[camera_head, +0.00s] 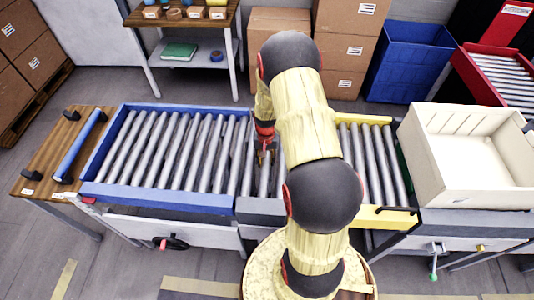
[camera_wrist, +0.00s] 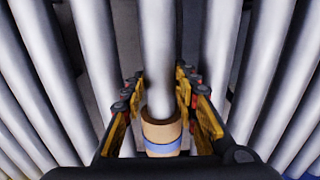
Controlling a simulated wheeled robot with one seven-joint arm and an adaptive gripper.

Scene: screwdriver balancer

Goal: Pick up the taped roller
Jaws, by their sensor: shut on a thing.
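The taped roller (camera_wrist: 159,50) is a grey metal roller with tan tape and a blue band around its near part in the wrist view. My gripper (camera_wrist: 157,82) has its yellow-padded fingers on either side of the roller and is shut on it. The tape lies nearest the palm, between the fingers. In the head view my gripper (camera_head: 265,155) points down at the middle of the conveyor, and my arm hides much of that spot. I cannot tell there whether the roller is lifted clear of its neighbours.
Blue-framed conveyor rollers (camera_head: 165,150) lie left of my gripper, and a yellow-framed section (camera_head: 370,165) lies right. A cream bin (camera_head: 470,155) stands at the right end. A wooden side table (camera_head: 50,150) holds a blue roller (camera_head: 80,145). Cardboard boxes (camera_head: 345,50) stand behind.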

